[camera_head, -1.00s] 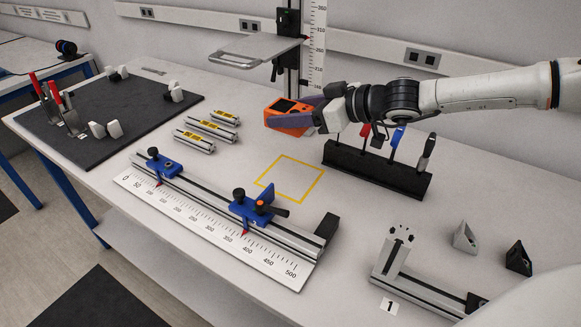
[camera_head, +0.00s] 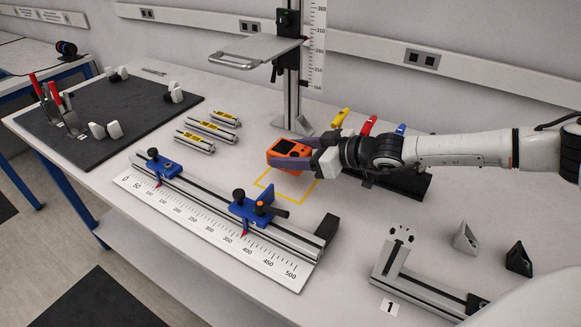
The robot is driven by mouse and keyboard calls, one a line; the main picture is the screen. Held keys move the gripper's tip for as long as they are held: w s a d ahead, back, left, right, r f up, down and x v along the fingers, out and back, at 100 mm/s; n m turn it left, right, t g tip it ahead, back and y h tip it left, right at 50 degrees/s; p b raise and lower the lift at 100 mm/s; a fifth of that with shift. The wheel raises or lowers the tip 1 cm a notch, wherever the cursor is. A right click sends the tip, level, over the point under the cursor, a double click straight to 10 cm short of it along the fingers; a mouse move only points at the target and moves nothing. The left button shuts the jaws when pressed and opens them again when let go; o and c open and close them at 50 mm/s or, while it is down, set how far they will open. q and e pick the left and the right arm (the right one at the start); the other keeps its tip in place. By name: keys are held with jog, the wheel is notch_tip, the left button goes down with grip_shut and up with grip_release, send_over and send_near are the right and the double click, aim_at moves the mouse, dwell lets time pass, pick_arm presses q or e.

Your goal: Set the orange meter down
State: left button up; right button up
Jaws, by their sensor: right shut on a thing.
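The orange meter (camera_head: 284,161) has a dark screen on its upper face and sits between the fingers of my right gripper (camera_head: 291,159). The gripper is shut on it. My right arm comes in from the right. The meter is at the far edge of a yellow square outline (camera_head: 265,194) on the table and covers part of it. I cannot tell whether its underside touches the table. My left gripper is not in view.
A black rack (camera_head: 408,183) with coloured-handled tools stands behind and under my right arm. A ruler rail with blue clamps (camera_head: 252,211) lies in front of the square. Labelled metal bars (camera_head: 208,131) lie left. A height stand (camera_head: 291,100) rises behind.

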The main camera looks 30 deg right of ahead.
aim_at(291, 178)
jog(key=shift+f+b, duration=0.4)
jog(key=shift+f, duration=1.8)
jog(key=shift+f, duration=0.2)
jog(key=o, duration=1.2)
jog(key=shift+c, duration=0.2)
jog(key=shift+r, duration=0.1)
jog(key=shift+r, duration=0.2)
jog(key=p+v, duration=0.1)
jog(key=v, duration=1.1)
jog(key=shift+s+a+f, duration=0.1)
jog(key=shift+f, duration=0.05)
